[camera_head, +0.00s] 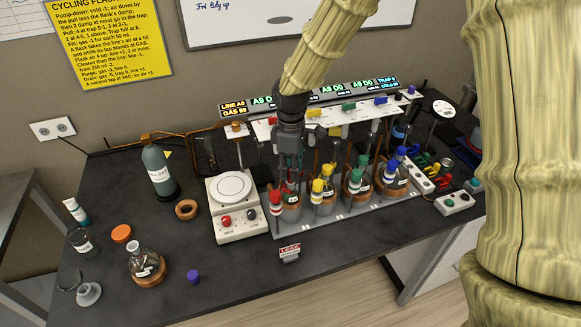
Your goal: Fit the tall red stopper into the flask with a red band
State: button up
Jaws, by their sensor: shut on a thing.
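My gripper (290,173) points down over the leftmost flask of the row and is shut. The tall red stopper is between its fingers, with only a little red (292,185) showing at the flask's mouth. The flask with a red band (291,211) stands upright in the rack behind a red-and-white post (275,199). The fingers hide its neck, so I cannot tell how deep the stopper sits.
Flasks with yellow (327,171), green (363,160) and blue (400,153) tops stand close on the right. A hotplate (233,187) is close on the left. A white manifold (330,118) stands behind.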

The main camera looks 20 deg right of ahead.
jog(key=shift+f, duration=0.55)
jog(key=o, duration=0.7)
jog(key=shift+r, duration=0.1)
notch_tip(320, 180, up, 13)
jog(key=b, duration=0.3)
